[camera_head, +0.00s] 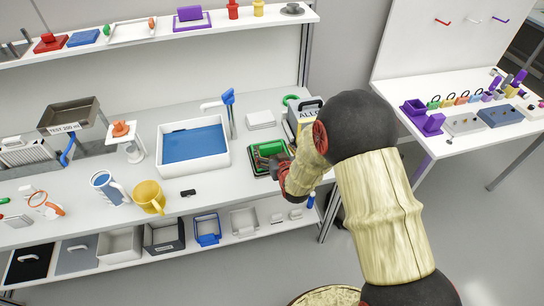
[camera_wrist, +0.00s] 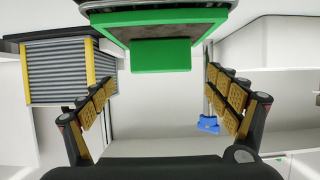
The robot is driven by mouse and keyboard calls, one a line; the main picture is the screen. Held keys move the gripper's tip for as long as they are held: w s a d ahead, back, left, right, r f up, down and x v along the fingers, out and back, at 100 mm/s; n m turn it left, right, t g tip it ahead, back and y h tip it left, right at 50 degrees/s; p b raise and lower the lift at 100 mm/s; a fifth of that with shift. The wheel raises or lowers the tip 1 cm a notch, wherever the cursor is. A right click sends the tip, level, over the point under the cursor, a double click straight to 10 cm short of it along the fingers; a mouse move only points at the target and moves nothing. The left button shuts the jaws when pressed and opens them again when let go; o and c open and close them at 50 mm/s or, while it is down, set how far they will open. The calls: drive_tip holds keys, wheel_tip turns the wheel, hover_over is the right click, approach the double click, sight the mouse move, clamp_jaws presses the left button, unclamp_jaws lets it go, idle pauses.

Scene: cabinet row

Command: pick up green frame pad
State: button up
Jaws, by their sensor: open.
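The green frame pad (camera_head: 262,147) lies on the bench to the right of the white basin in the head view. It looks like a green frame with a darker inside, and my gripper partly covers it. My gripper (camera_head: 272,162) is over its near right part. In the wrist view the pad's green rim (camera_wrist: 204,22) and a green block (camera_wrist: 160,55) show at the top. My gripper (camera_wrist: 157,85) is open there, one finger on each side. The block lies beyond the gap between them, and nothing is held. Contact cannot be told.
A grey box labelled "ALLO" (camera_head: 309,112) stands close behind my wrist. The white basin with blue inside (camera_head: 194,145) is to the left, with a blue-handled tap (camera_head: 229,98). A white block (camera_head: 260,119) lies behind the pad. The bench front near the black piece (camera_head: 188,193) is mostly clear.

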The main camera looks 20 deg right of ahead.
sight(271, 146)
drive_tip(key=b+x, duration=0.1)
drive_tip(key=x, duration=0.4)
drive_tip(key=shift+b, duration=0.35)
drive_tip(key=c, duration=1.3)
drive_tip(key=shift+r, duration=0.1)
drive_tip(key=shift+c, duration=0.2)
